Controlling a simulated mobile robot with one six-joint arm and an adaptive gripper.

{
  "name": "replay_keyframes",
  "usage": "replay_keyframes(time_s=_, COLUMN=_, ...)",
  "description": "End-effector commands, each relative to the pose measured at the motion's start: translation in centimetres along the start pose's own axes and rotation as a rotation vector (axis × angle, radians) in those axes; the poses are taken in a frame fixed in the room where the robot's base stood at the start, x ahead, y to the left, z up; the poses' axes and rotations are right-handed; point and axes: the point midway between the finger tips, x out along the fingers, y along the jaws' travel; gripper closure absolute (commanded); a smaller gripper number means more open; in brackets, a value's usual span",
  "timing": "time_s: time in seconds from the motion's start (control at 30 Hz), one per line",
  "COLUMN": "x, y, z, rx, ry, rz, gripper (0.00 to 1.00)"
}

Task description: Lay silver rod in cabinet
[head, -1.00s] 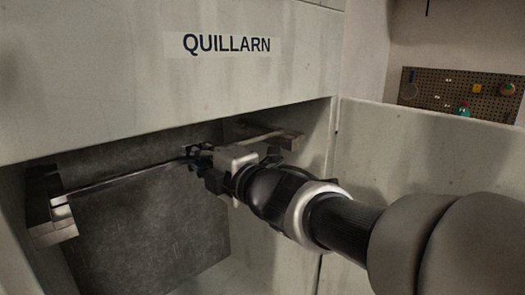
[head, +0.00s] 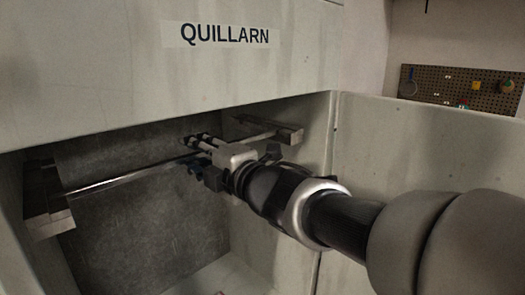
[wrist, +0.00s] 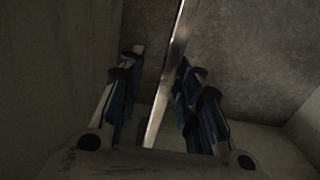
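The silver rod (head: 128,179) is long and thin and spans the open cabinet (head: 130,85) marked QUILLARN. Its left end meets the left bracket (head: 48,205) and its right end meets the right bracket (head: 291,134); exact seating is too small to tell. My gripper (head: 193,153) is inside the cabinet near the rod's middle. In the wrist view the fingers (wrist: 156,88) are spread, with the rod (wrist: 172,65) running between them and a visible gap on each side. Part of the rod is hidden behind my gripper in the head view.
The cabinet's dark back panel (head: 140,235) lies behind and below the rod. A pale panel (head: 420,150) stands to the right of the opening. A pegboard (head: 450,88) with small items hangs on the far wall. The space below the rod looks clear.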

Motion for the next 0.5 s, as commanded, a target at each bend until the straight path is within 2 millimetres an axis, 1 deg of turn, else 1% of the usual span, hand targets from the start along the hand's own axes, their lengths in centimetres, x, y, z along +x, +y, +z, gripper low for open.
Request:
replay_keyframes(time_s=0.23, x=0.0, y=-0.2, z=0.0, rx=0.001, ry=-0.001, rz=-0.003, gripper=0.66)
replay_keyframes(time_s=0.33, x=-0.4, y=-0.1, z=0.1, rx=0.000, ry=-0.001, rz=-0.002, gripper=0.66)
replay_keyframes(time_s=0.43, x=-1.5, y=0.0, z=0.1, rx=0.001, ry=-0.002, rz=0.000, gripper=0.66)
replay_keyframes(time_s=0.5, x=-2.8, y=0.0, z=0.1, rx=-0.001, ry=-0.003, rz=-0.001, gripper=0.66)
